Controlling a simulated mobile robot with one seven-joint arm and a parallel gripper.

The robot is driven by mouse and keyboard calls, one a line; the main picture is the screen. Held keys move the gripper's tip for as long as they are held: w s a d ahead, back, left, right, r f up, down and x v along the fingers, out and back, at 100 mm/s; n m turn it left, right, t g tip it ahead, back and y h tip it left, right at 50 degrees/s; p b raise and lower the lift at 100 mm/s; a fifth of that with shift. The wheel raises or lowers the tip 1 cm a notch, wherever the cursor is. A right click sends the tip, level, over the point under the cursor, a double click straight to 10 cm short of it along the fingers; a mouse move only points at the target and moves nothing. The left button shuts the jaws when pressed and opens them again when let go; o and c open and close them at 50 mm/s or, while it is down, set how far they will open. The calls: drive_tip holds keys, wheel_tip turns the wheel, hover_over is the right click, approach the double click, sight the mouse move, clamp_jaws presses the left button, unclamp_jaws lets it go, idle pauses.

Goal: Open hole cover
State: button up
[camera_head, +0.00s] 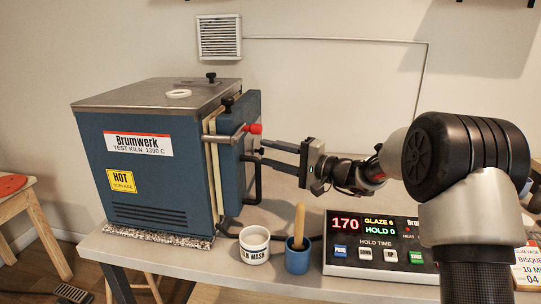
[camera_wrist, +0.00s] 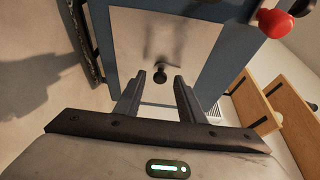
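The blue test kiln (camera_head: 150,185) stands on the table at the left, its door (camera_head: 240,110) facing right. A small black knob (camera_wrist: 160,76) stands out from a light metal panel (camera_wrist: 185,40) in the wrist view; the knob also shows beside the door in the head view (camera_head: 258,151). No separate hole cover can be made out. My gripper (camera_head: 264,152) points left at the door. It is open and empty, with its fingertips (camera_wrist: 159,88) on either side of the line to the knob, apparently just short of it.
A latch with a red ball (camera_head: 255,128) sits just above my fingers, and a black door handle (camera_head: 257,180) hangs below. A white cup (camera_head: 255,246), a blue pot with a wooden handle (camera_head: 298,258) and a control panel (camera_head: 375,240) stand in front.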

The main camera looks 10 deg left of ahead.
drive_tip(key=shift+a, duration=0.2)
drive_tip(key=shift+c, duration=0.2)
clamp_jaws()
